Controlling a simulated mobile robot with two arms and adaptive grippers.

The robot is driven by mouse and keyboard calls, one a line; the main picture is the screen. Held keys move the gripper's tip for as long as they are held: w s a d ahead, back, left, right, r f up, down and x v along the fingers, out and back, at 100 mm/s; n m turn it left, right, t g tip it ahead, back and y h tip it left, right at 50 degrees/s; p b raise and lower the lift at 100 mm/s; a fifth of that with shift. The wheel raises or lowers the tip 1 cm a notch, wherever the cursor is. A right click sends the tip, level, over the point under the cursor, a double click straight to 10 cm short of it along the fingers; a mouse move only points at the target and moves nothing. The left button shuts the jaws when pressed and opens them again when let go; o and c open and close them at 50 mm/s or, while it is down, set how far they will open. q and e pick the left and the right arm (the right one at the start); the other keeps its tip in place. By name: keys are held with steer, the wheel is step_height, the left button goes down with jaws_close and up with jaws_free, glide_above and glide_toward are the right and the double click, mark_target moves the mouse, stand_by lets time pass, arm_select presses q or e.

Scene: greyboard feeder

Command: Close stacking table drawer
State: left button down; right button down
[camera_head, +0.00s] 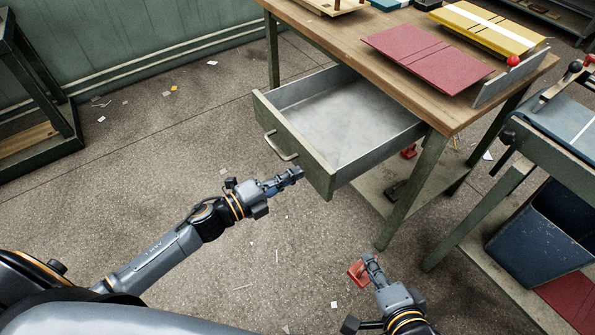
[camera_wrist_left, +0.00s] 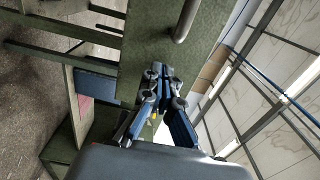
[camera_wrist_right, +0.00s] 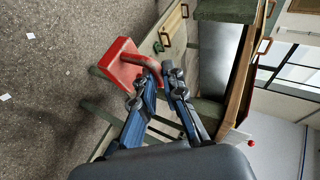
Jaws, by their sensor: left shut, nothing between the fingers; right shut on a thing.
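The stacking table (camera_head: 345,30) has a green-fronted metal drawer (camera_head: 345,125) pulled well out, and its inside is empty. A bar handle (camera_head: 280,147) is on the drawer front; it also shows in the left wrist view (camera_wrist_left: 184,20). My left gripper (camera_head: 297,175) is shut and empty, close to the drawer front, right of and below the handle. I cannot tell whether its fingertips touch the front. My right gripper (camera_head: 370,260) is shut on the curved handle of a red tool (camera_wrist_right: 122,64), in front of the table and clear of the drawer.
Dark red boards (camera_head: 428,57) and a yellow stack (camera_head: 485,28) lie on the tabletop. A second bench with a blue bin (camera_head: 545,240) stands at right. A green frame (camera_head: 35,90) is at far left. The floor left of the drawer is open, with paper scraps.

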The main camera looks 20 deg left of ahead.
arm_select(q)
steer(key=shift+x, duration=0.8)
arm_select(e)
steer(key=shift+r, duration=0.15)
